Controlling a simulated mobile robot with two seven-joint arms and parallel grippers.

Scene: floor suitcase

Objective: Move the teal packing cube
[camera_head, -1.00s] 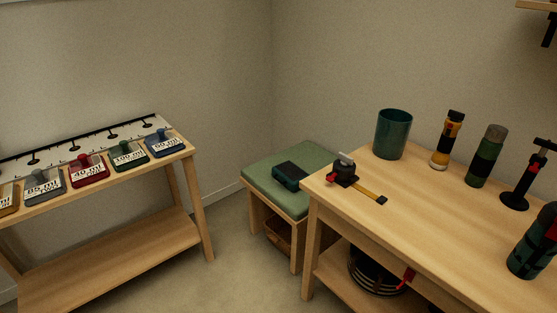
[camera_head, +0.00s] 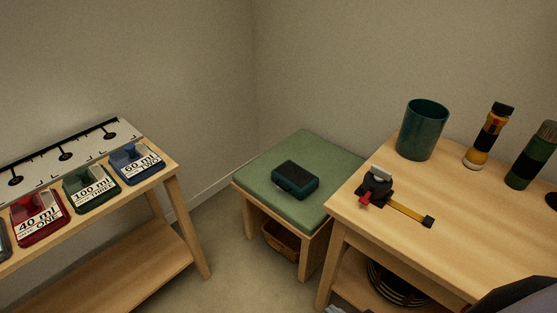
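A small dark teal packing cube (camera_head: 295,180) with a black top lies on the green cushion (camera_head: 335,158) of a low wooden stool in the corner. It lies flat, with clear cushion around it. Neither of my grippers shows in the head view. A dark rounded shape at the bottom right edge may be part of my own arm.
A wooden table (camera_head: 455,228) at the right holds a teal cup (camera_head: 422,130), a tape-measure-like tool (camera_head: 375,187) and bottle-like items (camera_head: 488,136). A left shelf (camera_head: 165,188) holds labelled blocks (camera_head: 137,164). A basket (camera_head: 281,241) sits under the stool. Floor between is open.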

